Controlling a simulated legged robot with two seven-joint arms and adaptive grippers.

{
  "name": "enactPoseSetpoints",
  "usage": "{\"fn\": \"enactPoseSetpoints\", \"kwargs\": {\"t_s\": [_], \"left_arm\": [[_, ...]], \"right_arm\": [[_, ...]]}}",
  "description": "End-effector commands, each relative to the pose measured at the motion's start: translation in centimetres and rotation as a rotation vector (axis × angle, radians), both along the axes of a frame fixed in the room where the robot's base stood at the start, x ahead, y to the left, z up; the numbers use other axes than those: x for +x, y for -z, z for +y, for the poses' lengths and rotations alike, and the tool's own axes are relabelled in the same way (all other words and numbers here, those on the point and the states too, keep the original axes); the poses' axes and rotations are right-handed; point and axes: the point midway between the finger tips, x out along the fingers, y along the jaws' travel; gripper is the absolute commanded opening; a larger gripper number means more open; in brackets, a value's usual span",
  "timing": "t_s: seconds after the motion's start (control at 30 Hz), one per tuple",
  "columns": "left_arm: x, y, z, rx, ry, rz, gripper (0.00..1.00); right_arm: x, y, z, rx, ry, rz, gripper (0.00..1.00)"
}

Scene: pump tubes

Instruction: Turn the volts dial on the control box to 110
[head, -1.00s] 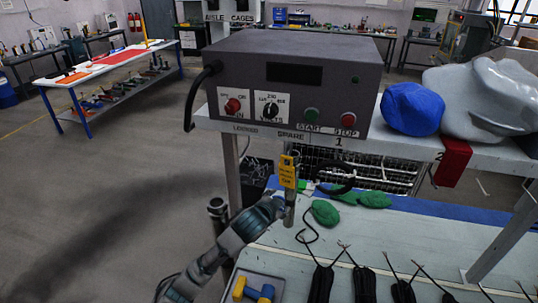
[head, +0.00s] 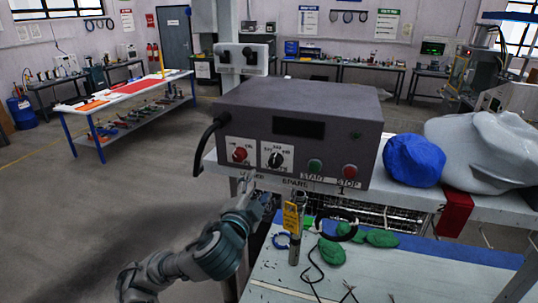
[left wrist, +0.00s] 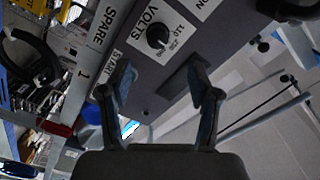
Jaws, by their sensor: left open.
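The grey control box (head: 300,120) stands on the white shelf. Its volts dial (head: 275,160) is a black knob on a white label, right of a red knob (head: 239,155). Green and red buttons sit farther right. My left gripper (head: 248,193) is below and a little left of the volts dial, apart from it. In the left wrist view the volts dial (left wrist: 157,37) shows beyond the fingers of my left gripper (left wrist: 163,85), which are spread open with nothing between them. The dial's exact setting is too small to read surely. My right gripper is not in view.
The shelf edge (head: 400,190) runs under the box, close to my left gripper. A black cable (head: 205,135) curves from the box's left side. A blue cap (head: 414,160) lies on the shelf at right. Green pieces (head: 332,251) lie on the lower bench.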

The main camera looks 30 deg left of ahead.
Motion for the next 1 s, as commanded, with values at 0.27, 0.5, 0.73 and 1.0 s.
{"fn": "enactPoseSetpoints", "kwargs": {"t_s": [0.27,0.5,0.73,1.0], "left_arm": [[6.6,0.1,2.0,-0.005,-0.001,0.003,0.62],[10.2,0.2,3.4,-0.007,-0.001,0.001,0.62],[11.3,0.3,3.3,-0.004,0.001,0.001,0.62],[11.3,0.2,2.8,-0.001,0.002,-0.001,0.44]], "right_arm": [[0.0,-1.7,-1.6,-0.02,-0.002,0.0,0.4],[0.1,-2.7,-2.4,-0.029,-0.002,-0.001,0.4],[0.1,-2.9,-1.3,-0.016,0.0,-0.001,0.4],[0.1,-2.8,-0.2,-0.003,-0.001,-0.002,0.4]]}}
